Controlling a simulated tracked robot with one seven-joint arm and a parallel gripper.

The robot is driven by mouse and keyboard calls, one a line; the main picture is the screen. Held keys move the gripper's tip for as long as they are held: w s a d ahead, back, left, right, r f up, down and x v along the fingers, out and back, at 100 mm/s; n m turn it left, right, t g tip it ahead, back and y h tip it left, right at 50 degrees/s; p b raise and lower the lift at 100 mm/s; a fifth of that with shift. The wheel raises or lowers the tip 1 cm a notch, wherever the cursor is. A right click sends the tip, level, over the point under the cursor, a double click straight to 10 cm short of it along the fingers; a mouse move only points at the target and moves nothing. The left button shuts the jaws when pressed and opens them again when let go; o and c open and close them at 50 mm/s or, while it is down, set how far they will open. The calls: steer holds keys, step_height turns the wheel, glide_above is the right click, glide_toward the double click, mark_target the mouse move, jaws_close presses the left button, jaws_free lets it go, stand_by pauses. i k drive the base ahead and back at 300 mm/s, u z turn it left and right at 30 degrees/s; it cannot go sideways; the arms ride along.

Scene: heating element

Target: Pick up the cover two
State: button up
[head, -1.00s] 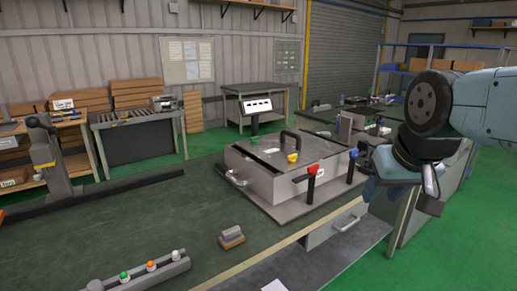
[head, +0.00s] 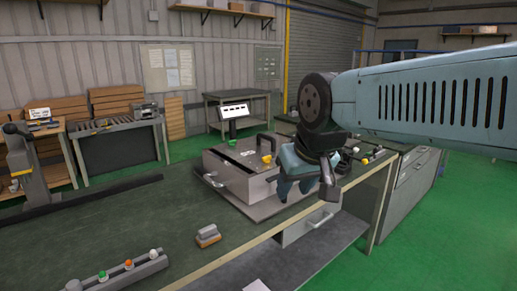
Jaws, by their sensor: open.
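A grey metal box (head: 235,186) stands on a flat base plate on the long workbench. Its top cover (head: 229,153) is a flat dark plate with a black arched handle (head: 258,146) and a yellow knob (head: 267,159). I see no label that marks it as cover two. My gripper (head: 296,190) is open and empty, with its blue fingers pointing down. In the picture it overlaps the right side of the box and hides that side. I cannot tell its exact height or distance from the box.
A small brown and grey block (head: 208,236) lies on the workbench (head: 130,225) in front of the box. A strip with coloured buttons (head: 115,274) lies at the front left. A small screen (head: 234,111) stands behind the box. Much of the bench's left side is clear.

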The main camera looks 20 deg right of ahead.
mark_target(248, 152)
steer(key=u, duration=0.1)
steer(key=i, duration=1)
steer(key=z, duration=0.1)
